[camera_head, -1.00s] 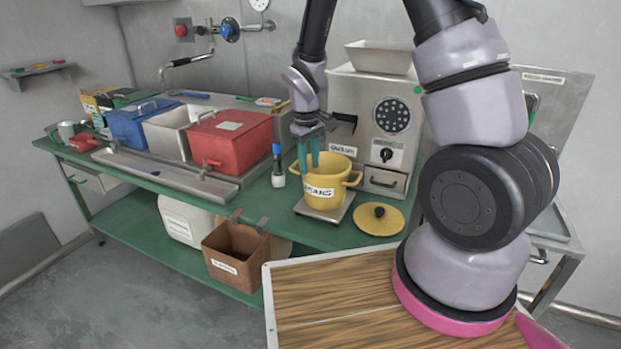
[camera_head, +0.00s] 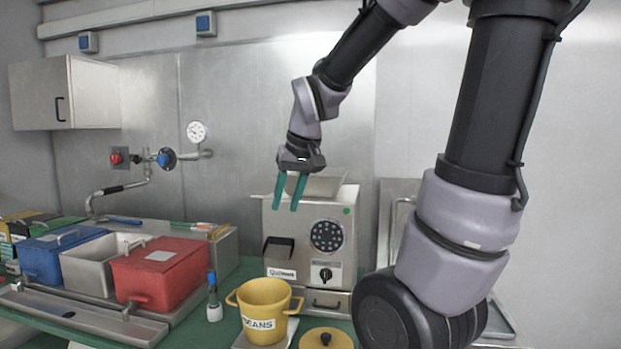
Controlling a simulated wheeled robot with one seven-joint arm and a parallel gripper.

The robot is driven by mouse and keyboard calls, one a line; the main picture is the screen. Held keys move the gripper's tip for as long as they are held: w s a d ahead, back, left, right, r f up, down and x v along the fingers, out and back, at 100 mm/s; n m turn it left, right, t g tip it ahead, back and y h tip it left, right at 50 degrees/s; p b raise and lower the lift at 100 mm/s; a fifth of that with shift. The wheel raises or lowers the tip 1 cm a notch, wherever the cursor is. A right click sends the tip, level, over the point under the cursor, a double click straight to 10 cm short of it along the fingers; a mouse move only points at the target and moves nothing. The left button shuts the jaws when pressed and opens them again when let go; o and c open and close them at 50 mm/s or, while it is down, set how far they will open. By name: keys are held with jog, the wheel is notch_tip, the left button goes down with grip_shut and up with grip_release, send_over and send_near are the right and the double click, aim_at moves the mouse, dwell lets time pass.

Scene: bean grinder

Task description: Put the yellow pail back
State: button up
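The yellow pail (camera_head: 266,305), labelled "BEANS", stands upright and open on a small metal plate (camera_head: 240,341) in front of the grinder (camera_head: 312,240). Its round yellow lid (camera_head: 326,339) with a dark knob lies on the bench to its right. My gripper (camera_head: 285,206) is high above the pail, in front of the grinder's hopper (camera_head: 322,184). Its two teal fingers point down, apart, with nothing between them. The inside bottom of the pail is hidden.
Red (camera_head: 160,272), grey (camera_head: 88,265) and blue (camera_head: 45,258) bins stand in a row on the left. A small blue-topped bottle (camera_head: 213,300) stands between the red bin and the pail. A tap (camera_head: 105,195) and gauge are on the back wall.

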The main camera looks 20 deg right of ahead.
jog(key=s+d+r+m+t, duration=0.1)
jog(key=s+r+m+t, duration=0.1)
jog(key=s+r, duration=0.4)
jog(key=shift+s+d+m+t+y, duration=0.35)
jog(key=shift+s+m, duration=0.25)
jog(key=shift+s, duration=1.1)
